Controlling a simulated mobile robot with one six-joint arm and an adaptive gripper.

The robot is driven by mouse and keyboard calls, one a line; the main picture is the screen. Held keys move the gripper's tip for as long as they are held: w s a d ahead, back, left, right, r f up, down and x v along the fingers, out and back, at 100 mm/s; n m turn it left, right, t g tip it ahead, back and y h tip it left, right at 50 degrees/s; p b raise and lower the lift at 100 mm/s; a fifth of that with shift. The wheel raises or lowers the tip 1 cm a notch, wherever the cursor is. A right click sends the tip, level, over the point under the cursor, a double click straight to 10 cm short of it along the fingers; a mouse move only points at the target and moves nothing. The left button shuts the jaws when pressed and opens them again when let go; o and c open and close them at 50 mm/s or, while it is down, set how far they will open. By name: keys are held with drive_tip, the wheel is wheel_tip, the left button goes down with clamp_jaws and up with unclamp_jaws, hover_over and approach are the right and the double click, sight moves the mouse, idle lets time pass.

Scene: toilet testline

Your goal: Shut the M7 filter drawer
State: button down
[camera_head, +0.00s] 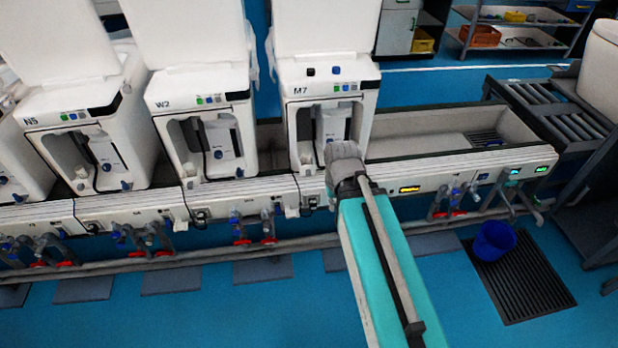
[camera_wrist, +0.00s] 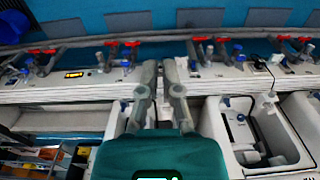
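The M7 unit (camera_head: 328,88) is a white box with an open front bay, a raised lid and the label M7. A pale insert (camera_head: 336,122) is visible in its bay. I cannot clearly tell which part is the filter drawer or how far out it stands; my gripper covers the lower right of the bay. My gripper (camera_head: 345,152) is in front of that part, and contact cannot be told. In the wrist view my gripper's two grey fingers (camera_wrist: 161,66) lie close together with nothing visible between them. The M7 unit is mostly hidden behind them there.
The W2 unit (camera_head: 205,120) and N5 unit (camera_head: 95,130) stand to the left. Valves with red handles (camera_head: 269,240) line the bench front below. A blue bucket (camera_head: 493,240) stands on a floor grate (camera_head: 525,285).

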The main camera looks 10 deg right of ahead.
sight(309, 175)
drive_tip(key=w+a+f+m+t+y+b, duration=0.25)
drive_tip(key=w+a+f+t+b, duration=0.4)
drive_tip(key=b, duration=0.65)
drive_tip(key=w+a+f+m+t+y+b, duration=0.2)
drive_tip(key=w+a+f+t+y+b, duration=0.15)
drive_tip(key=w+f+b, duration=0.8)
drive_tip(key=w+d+f+m+t+h+b, duration=0.3)
drive_tip(key=f+m+b, duration=0.3)
drive_tip(key=b, duration=0.5)
drive_tip(key=w+d+f+m+t+h+b, duration=0.3)
drive_tip(key=d+f+m+b, duration=0.3)
drive_tip(key=b, duration=0.6)
drive_tip(key=shift+w+m+t+b, duration=0.15)
drive_tip(key=shift+m+t+b, duration=0.15)
drive_tip(key=shift+m+t, duration=0.55)
drive_tip(key=shift+w+r, duration=0.1)
drive_tip(key=shift+w, duration=6.9)
